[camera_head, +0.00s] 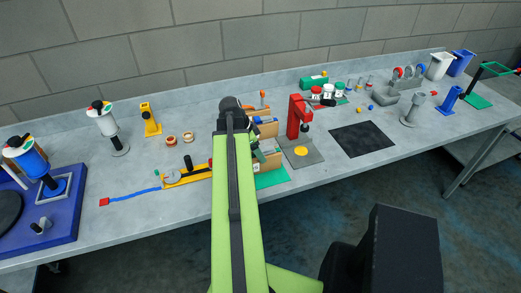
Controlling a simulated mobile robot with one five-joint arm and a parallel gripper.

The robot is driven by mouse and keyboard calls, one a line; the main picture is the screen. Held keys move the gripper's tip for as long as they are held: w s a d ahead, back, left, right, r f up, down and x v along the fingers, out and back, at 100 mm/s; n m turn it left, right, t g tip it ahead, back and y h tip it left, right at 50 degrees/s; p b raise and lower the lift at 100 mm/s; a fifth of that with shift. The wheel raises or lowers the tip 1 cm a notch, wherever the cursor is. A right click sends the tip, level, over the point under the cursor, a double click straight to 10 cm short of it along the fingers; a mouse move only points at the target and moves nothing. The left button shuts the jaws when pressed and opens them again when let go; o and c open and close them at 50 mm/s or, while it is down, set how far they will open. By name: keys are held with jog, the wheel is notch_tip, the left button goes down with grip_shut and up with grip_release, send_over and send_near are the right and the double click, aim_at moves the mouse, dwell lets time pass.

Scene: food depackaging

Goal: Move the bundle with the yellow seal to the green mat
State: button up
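My lime-green arm reaches over the table, and my gripper (259,152) hangs at its far end, beside a tan box (270,165). The gripper is small and partly hidden by my arm, so its fingers are unclear. A green mat (272,179) shows at the table's front edge, partly under or behind the tan box. I cannot make out a bundle with a yellow seal. A yellow disc (301,151) lies on the grey base plate of a red press (298,118). Part of the area behind my arm is hidden.
A black mat (362,139) lies right of the press. Jars (328,91) stand behind it. A yellow fixture (187,176) and blue strip (135,195) lie left of my arm. Spool stands and a blue tray (75,215) are at far left. The left-middle table has free room.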

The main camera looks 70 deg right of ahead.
jog(key=p+v, duration=0.7)
jog(key=v, duration=0.2)
jog(key=shift+a, duration=0.1)
jog(key=w+a+n, duration=0.2)
jog(key=w, duration=0.2)
jog(key=w+a+n+t, duration=0.1)
jog(key=w+a+n, duration=0.1)
jog(key=w+a, duration=0.1)
jog(key=w+a+n, duration=0.2)
jog(key=w+a, duration=0.1)
jog(key=w, duration=0.2)
jog(key=shift+w+a+f, duration=0.25)
jog(key=shift+f, duration=0.05)
jog(key=w+a+n+t, duration=0.2)
jog(key=w+a+n, duration=0.6)
jog(key=w+a, duration=0.5)
jog(key=w+a+n+y, duration=0.1)
jog(key=w+a+n, duration=0.2)
jog(key=a+n, duration=0.4)
jog(key=w+a+f+n+y, duration=0.1)
jog(key=a+n, duration=0.6)
jog(key=a, duration=1.9)
jog(key=shift+w+t+y, duration=0.3)
jog(key=shift+w+y, duration=0.1)
jog(key=shift+w, duration=0.5)
